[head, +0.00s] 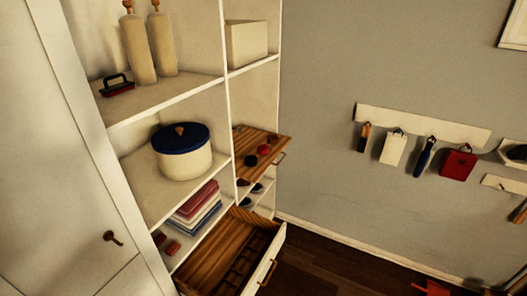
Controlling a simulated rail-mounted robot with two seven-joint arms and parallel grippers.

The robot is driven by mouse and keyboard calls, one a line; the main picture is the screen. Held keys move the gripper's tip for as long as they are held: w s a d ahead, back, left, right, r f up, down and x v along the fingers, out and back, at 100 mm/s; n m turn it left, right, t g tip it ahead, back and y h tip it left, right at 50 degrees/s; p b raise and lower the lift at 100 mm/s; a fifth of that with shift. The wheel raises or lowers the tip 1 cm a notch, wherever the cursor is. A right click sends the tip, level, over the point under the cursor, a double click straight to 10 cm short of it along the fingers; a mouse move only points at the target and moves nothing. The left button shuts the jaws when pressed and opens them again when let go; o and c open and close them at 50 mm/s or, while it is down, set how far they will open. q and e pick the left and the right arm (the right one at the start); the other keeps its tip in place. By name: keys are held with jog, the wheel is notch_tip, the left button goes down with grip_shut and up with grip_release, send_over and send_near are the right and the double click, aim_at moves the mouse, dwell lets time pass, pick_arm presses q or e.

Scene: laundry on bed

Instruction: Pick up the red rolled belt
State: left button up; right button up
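A small red round item (263,149), which looks like the red rolled belt, lies on a pulled-out wooden tray (262,140) in the shelf unit. A dark roll (249,160) lies just to its left and another small dark reddish item lies behind it to the right. They are too small to make out in detail. Neither of my grippers shows in the head view.
Below the tray, a wooden drawer (222,246) with dividers stands open. A white pot with a blue lid (182,151) and folded cloths (196,207) sit on shelves to the left. Tools hang from a wall rail (423,124) at right.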

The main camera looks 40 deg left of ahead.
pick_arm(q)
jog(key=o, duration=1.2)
